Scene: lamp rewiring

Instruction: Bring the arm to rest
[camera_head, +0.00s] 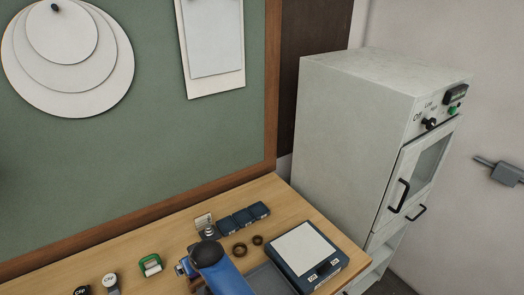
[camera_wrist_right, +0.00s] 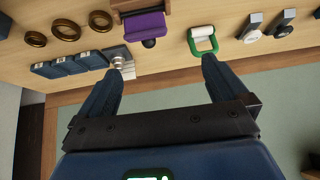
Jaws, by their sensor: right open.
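My right gripper (camera_wrist_right: 163,66) is open in the right wrist view, with its two dark blue fingers wide apart and nothing between them. One fingertip shows near a small silver coiled piece (camera_wrist_right: 119,62) and the other near a green-framed piece with a white roller (camera_wrist_right: 203,38). I cannot tell whether either touches. In the head view a blue and black part of my arm (camera_head: 212,266) rises at the bottom middle, over the front of the table; its fingers are not clear there. My left gripper is not in view.
The wooden table (camera_head: 175,228) holds dark blue blocks (camera_head: 242,217), dark rings (camera_head: 239,249), a white-topped device (camera_head: 302,248) and the green-framed piece (camera_head: 150,265). A purple block (camera_wrist_right: 145,25) lies beyond the fingers. A pale cabinet (camera_head: 350,140) stands right; a green board (camera_head: 160,130) backs the table.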

